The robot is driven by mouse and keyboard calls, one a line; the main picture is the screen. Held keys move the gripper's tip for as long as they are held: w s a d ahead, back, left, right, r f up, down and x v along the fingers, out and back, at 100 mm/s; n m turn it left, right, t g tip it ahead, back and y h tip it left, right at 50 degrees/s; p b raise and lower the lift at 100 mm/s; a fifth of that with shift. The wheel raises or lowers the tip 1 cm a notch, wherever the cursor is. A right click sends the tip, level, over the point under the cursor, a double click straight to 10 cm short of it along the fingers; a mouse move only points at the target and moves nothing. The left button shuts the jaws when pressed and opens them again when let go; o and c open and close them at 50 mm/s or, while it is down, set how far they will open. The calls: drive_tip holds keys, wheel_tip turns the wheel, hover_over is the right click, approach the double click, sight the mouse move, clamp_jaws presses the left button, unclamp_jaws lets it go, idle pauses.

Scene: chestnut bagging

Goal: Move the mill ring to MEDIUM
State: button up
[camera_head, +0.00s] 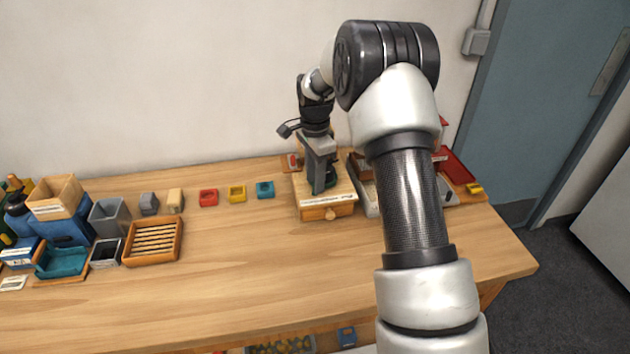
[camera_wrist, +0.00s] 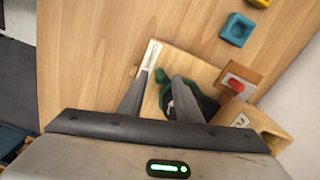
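The mill stands on a wooden base with a knobbed drawer (camera_head: 327,212) at the back of the bench, right of centre. A dark green round part, seemingly the mill ring (camera_wrist: 204,101), shows on the base in the wrist view, with a dark centre. My gripper (camera_wrist: 161,80) points down over the base. Its fingers are apart, and a small green piece of the part shows between and beside the tips. I cannot tell whether the fingers touch it. The ring's setting marks are not readable, and my gripper hides much of the mill in the head view.
A red button on a wooden block (camera_wrist: 236,83) sits beside the mill. Red (camera_head: 208,198), yellow (camera_head: 237,193) and teal (camera_head: 265,189) blocks lie to its left. A slatted wooden tray (camera_head: 153,257) and bins stand further left. The front middle of the bench is clear.

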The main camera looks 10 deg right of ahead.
drive_tip(key=shift+f, duration=0.7)
clamp_jaws()
drive_tip(key=shift+d, duration=0.15)
drive_tip(key=d+n, duration=0.1)
drive_tip(key=n, duration=0.2)
drive_tip(key=shift+s+d+b, duration=0.35)
drive_tip(key=shift+s+d+n, duration=0.1)
drive_tip(key=shift+d+n, duration=0.6)
drive_tip(key=shift+n, duration=0.7)
